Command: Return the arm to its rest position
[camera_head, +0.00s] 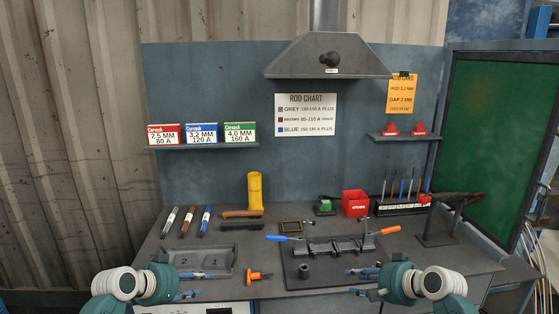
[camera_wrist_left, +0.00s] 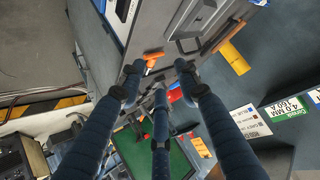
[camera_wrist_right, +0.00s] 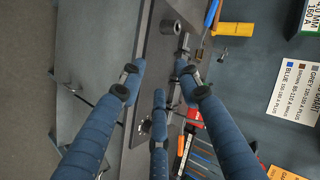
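My left gripper (camera_head: 190,285) is at the front left of the workbench, by the front edge of the grey tray. Its three blue fingers (camera_wrist_left: 158,85) are spread in the left wrist view with nothing between them. My right gripper (camera_head: 362,282) is at the front of the dark plate, pointing left. Its fingers (camera_wrist_right: 157,85) are also spread and empty in the right wrist view. Neither gripper is seen holding anything. The parts of my arms behind the wrists are mostly out of the head view.
A clamp fixture (camera_head: 335,245) with blue and orange handles stands on the dark plate, beside a short grey cylinder (camera_head: 304,271). An orange-handled tool (camera_head: 258,276) lies between my grippers. A numbered tray (camera_head: 233,270), a yellow canister (camera_head: 255,190) and a red box (camera_head: 355,203) stand on the bench.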

